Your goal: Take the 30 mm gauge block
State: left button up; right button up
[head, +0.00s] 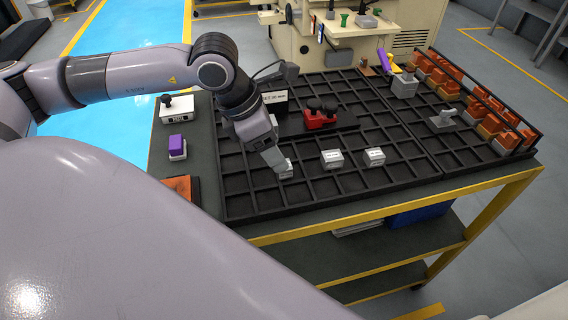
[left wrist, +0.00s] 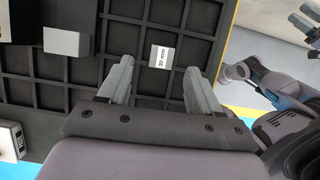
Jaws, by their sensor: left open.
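The 30 mm gauge block (left wrist: 162,56), a pale block with a "30 mm" label, sits in a compartment of the black tray. In the left wrist view it lies between the lines of my two fingers, near the tips, with a gap on each side. My left gripper (left wrist: 160,66) is open. In the head view the left gripper (head: 281,170) points down at a pale block (head: 288,172) in the front-left part of the tray and partly covers it.
Two similar labelled blocks (head: 332,158) (head: 375,156) stand to the right in the black tray (head: 310,205). A red item (head: 318,118) stands behind. Orange-brown blocks (head: 436,70) line the right edge. A purple-topped item (head: 177,147) stands left of the tray.

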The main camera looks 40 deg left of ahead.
pick_arm(q)
jog(key=x, duration=0.4)
jog(key=shift+d+f+p, duration=0.1)
jog(key=shift+d+p, duration=0.05)
jog(key=shift+p, duration=0.15)
grip_shut()
notch_tip(320, 180, up, 20)
dwell(0.4)
jog(key=c, duration=0.7)
grip_release()
jog(key=shift+c, duration=0.2)
grip_shut()
